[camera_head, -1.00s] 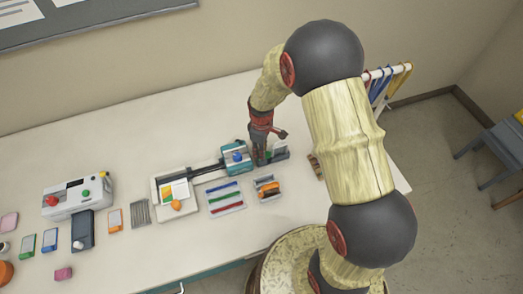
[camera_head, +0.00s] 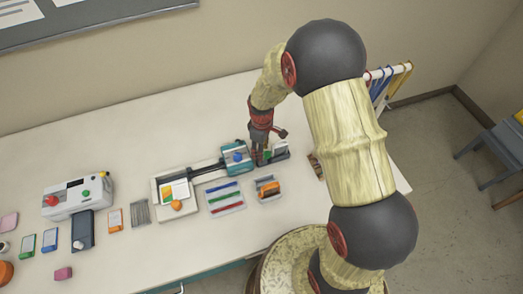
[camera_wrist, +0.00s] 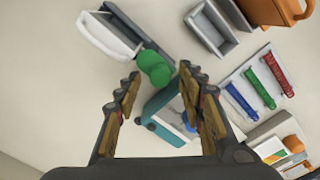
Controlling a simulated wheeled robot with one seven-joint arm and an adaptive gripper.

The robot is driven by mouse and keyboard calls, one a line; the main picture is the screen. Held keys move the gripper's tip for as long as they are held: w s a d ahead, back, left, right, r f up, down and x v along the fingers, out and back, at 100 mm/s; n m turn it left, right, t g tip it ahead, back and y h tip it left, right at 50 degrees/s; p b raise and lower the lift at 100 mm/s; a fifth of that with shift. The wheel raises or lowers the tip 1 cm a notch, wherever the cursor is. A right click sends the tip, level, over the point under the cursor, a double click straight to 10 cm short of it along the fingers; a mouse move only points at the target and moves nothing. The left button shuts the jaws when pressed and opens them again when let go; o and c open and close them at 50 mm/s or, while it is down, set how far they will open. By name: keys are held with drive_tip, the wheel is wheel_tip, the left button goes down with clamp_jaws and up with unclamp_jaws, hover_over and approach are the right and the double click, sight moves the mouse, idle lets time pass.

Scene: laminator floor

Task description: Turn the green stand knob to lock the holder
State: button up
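The green stand knob (camera_wrist: 154,67) shows in the wrist view between and just beyond my fingertips, on a dark stand (camera_wrist: 140,22) with a white holder piece (camera_wrist: 108,36). In the head view the green knob (camera_head: 268,154) shows small beside the white piece (camera_head: 279,149) on the stand, close to my gripper (camera_head: 259,148). My gripper (camera_wrist: 160,80) is open, its two fingers apart with nothing between the pads. I cannot tell how far the knob is turned.
A teal device (camera_head: 236,163) with a blue knob (camera_head: 238,156) stands just left of the stand. A tray with coloured strips (camera_head: 225,197) and a grey bin with an orange item (camera_head: 268,187) lie in front. The table behind is clear.

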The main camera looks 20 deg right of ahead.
wheel_tip(320, 180, up, 12)
drive_tip(key=shift+f, duration=0.25)
idle(0.6)
drive_tip(key=s+r+m+t+b, duration=0.2)
drive_tip(key=s+r+m+b, duration=0.2)
drive_tip(key=s+r, duration=0.4)
drive_tip(key=s+r+m+t+b, duration=0.3)
drive_tip(key=s+r, duration=0.4)
drive_tip(key=s, duration=0.7)
drive_tip(key=shift+r+m+t+b, duration=0.35)
drive_tip(key=shift+m+b, duration=0.15)
drive_tip(key=shift+m, duration=0.6)
